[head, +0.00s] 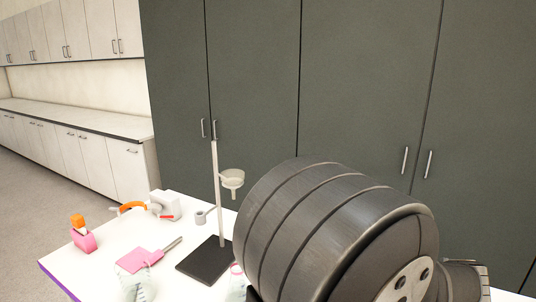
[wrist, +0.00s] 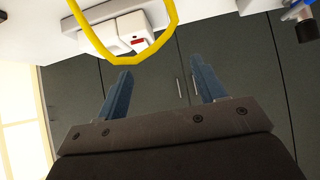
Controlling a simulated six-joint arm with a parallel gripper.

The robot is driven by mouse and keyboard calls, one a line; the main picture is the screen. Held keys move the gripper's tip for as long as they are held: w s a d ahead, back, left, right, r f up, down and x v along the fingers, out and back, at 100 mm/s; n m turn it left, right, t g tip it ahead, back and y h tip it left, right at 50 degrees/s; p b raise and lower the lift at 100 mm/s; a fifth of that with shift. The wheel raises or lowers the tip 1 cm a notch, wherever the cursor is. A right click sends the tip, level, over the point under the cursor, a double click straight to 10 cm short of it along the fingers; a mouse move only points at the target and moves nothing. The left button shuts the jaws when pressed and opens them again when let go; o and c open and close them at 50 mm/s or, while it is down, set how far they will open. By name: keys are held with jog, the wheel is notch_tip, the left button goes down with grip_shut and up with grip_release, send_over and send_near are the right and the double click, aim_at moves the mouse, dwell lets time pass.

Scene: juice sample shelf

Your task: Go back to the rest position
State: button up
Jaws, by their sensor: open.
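My gripper (wrist: 161,66) shows in the wrist view with its two blue fingers spread apart and nothing between them. It points toward dark grey-green cabinet doors (wrist: 155,85). In the head view the gripper is not visible. My large dark arm link fills the lower right there and hides part of the white table (head: 120,222) and whatever lies behind it.
A stand with a dark base (head: 205,262) and a funnel (head: 232,178) rises beside my arm. A pink holder (head: 84,240), a pink paddle (head: 140,259) and a white device (head: 166,205) lie on the table. A yellow loop (wrist: 96,42) and white box (wrist: 131,32) appear near the fingers in the wrist view.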

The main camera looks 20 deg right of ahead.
jog(key=d+f, duration=0.2)
jog(key=d, duration=1.3)
jog(key=shift+d, duration=0.2)
jog(key=shift+w, duration=0.1)
jog(key=shift+s+a+r, duration=0.1)
jog(key=shift+a+r, duration=0.2)
jog(key=shift+a, duration=2.6)
jog(key=shift+s+a+r, duration=0.1)
jog(key=shift+a+r, duration=0.25)
jog(key=shift+a, duration=2.5)
jog(key=shift+s+a+r, duration=0.1)
jog(key=shift+a+r, duration=0.2)
jog(key=shift+a, duration=2.6)
jog(key=shift+w, duration=0.1)
